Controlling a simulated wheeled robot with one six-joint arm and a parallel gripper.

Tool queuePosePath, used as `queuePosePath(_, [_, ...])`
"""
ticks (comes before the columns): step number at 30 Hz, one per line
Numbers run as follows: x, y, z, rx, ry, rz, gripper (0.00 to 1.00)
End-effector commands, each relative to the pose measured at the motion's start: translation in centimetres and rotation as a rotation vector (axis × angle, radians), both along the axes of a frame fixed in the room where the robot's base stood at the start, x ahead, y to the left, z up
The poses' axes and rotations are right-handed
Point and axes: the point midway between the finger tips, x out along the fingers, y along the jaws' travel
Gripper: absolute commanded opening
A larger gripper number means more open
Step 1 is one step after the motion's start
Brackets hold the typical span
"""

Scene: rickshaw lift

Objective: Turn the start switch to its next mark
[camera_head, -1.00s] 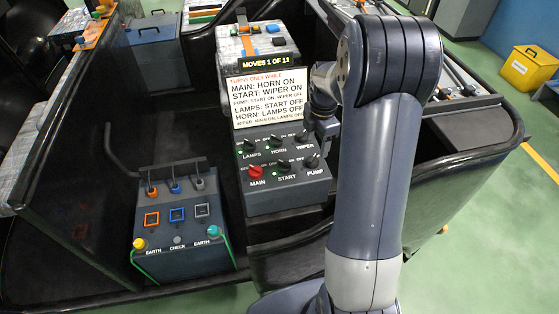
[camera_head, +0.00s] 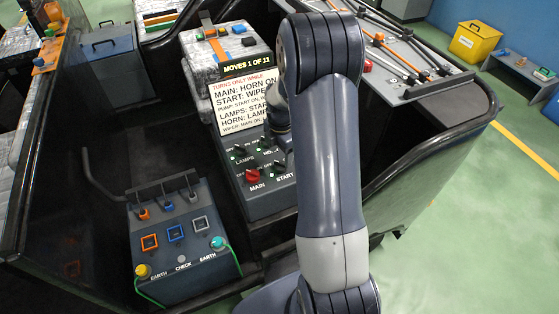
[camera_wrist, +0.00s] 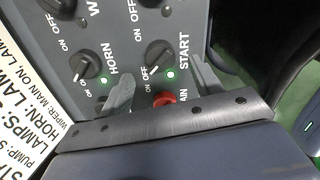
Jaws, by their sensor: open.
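The start switch (camera_wrist: 158,55) is a black knob on the grey switch panel (camera_head: 272,203), labelled START with ON and OFF marks. A green lamp (camera_wrist: 170,75) is lit beside it. I cannot tell which mark its pointer meets. In the head view the start switch (camera_head: 279,167) shows just left of my arm. My gripper (camera_wrist: 162,88) is open and empty in the wrist view, its two grey fingertips apart, near the start switch but not visibly touching it. In the head view my gripper is hidden behind my arm.
The horn knob (camera_wrist: 85,65) and red main knob (camera_wrist: 163,101) are close by. The lamps knob (camera_head: 240,151) is further left. A rule board (camera_head: 238,104) stands behind the panel under a "MOVES 1 OF 11" sign (camera_head: 247,66). An earth box (camera_head: 184,250) sits to the left.

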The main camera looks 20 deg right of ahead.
Motion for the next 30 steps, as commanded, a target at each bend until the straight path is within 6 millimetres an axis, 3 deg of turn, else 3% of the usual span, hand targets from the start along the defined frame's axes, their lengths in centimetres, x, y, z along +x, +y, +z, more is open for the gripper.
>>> queuePosePath(3, [-0.1, 0.0, -2.1, 0.001, 0.002, 0.0, 0.61])
queuePosePath(9, [0.0, 0.0, -4.1, 0.0, 0.001, 0.0, 0.61])
queuePosePath(20, [0.0, 0.0, -4.5, -0.001, -0.001, 0.0, 0.61])
queuePosePath(30, [0.0, 0.0, -4.5, -0.001, -0.002, 0.0, 0.33])
